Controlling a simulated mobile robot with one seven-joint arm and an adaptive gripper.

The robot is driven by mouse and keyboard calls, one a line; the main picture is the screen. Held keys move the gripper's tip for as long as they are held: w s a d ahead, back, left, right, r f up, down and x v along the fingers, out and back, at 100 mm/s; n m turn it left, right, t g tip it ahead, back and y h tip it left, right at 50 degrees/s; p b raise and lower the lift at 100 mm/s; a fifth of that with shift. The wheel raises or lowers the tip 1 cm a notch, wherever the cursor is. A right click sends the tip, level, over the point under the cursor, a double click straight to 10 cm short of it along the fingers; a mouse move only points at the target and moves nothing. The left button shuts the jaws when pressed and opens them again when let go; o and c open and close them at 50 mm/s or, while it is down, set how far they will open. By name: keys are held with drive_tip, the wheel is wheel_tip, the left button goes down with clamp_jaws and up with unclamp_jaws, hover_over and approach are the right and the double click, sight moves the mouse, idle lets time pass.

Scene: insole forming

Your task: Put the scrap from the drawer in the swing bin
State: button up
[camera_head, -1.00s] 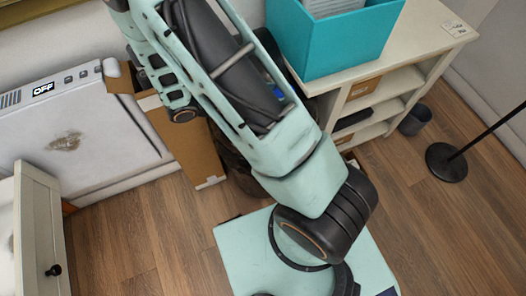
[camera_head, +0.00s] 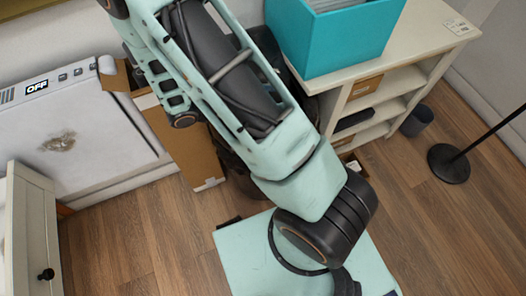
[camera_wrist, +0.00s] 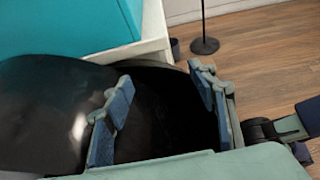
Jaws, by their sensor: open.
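My gripper (camera_wrist: 160,112) is open in the wrist view, its two blue-padded fingers apart with nothing seen between them. A glossy black rounded thing, which looks like the swing bin (camera_wrist: 45,115), is close below and to the left of the fingers. A very dark area lies between and beyond the fingers; I cannot tell whether it is the bin's opening. In the head view the bin (camera_head: 238,172) is mostly hidden behind my arm, and my gripper is hidden there too. No scrap is visible. A white furniture front with a black knob (camera_head: 46,274) is at lower left; no drawer interior shows.
A teal box (camera_head: 325,40) stands on a white shelf unit (camera_head: 425,35), close beside the bin. A cardboard box (camera_head: 185,140) and a white machine reading OFF (camera_head: 85,130) are at left. A small dark bin (camera_head: 417,121) and a black stand base (camera_head: 448,164) are on the floor at right.

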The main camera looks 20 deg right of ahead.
drive_tip(key=v, duration=1.2)
